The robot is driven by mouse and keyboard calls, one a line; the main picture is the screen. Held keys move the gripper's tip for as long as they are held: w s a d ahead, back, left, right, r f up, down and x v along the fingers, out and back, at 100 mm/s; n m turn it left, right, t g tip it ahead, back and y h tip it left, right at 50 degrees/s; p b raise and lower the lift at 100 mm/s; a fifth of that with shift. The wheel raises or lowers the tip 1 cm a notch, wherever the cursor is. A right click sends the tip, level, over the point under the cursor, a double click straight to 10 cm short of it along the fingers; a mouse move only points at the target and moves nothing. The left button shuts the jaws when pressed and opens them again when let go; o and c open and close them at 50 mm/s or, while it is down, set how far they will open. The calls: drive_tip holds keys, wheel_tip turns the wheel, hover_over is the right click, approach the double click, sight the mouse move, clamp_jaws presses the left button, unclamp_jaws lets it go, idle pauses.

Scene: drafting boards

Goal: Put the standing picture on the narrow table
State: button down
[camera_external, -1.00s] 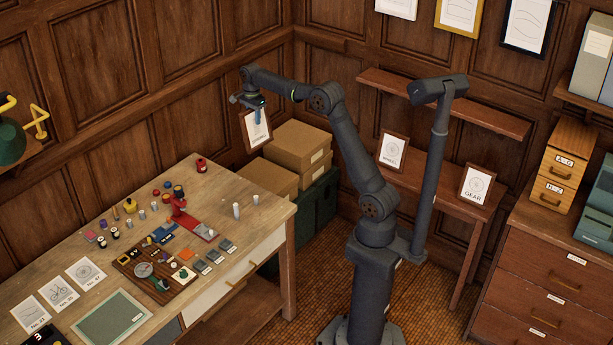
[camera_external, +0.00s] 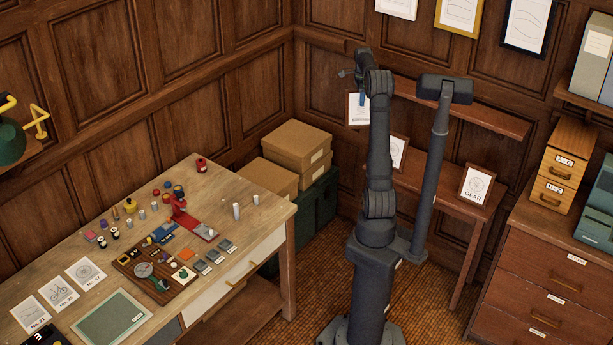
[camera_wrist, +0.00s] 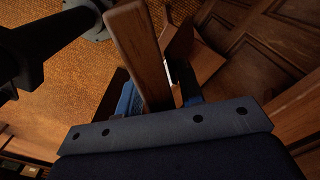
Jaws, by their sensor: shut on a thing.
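My gripper (camera_external: 361,99) is shut on a wood-framed picture (camera_external: 357,113), holding it in the air by its top edge, left of the shelf. Part of the picture is hidden behind my arm in the external view. In the wrist view its brown frame edge (camera_wrist: 142,45) sits between the blue fingers of my gripper (camera_wrist: 158,98). The narrow table (camera_external: 440,192) stands against the back wall at the right. On it stand a GEAR picture (camera_external: 477,184) at the right end and another framed picture (camera_external: 399,152) at the left, partly hidden by my arm.
A wall shelf (camera_external: 500,122) runs above the narrow table. Cardboard boxes (camera_external: 296,143) are stacked in the corner on dark green bins (camera_external: 318,205). A drawer cabinet (camera_external: 540,265) stands right of the table. A cluttered workbench (camera_external: 225,190) fills the left. The tabletop between the two pictures looks clear.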

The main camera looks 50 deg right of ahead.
drive_tip(key=s+d+m, duration=0.2)
drive_tip(key=s+d, duration=0.4)
drive_tip(key=s, duration=0.6)
drive_tip(key=s+m, duration=0.7)
drive_tip(key=s, duration=2.7)
wheel_tip(320, 180, down, 14)
drive_tip(key=w+d+f, duration=0.4)
drive_tip(key=w+f, duration=0.6)
drive_tip(key=shift+w+d+f, duration=0.2)
drive_tip(key=shift+d+f, duration=0.15)
drive_tip(key=shift+f, duration=0.2)
drive_tip(key=c, duration=0.9)
unclamp_jaws()
drive_tip(key=shift+c, duration=0.2)
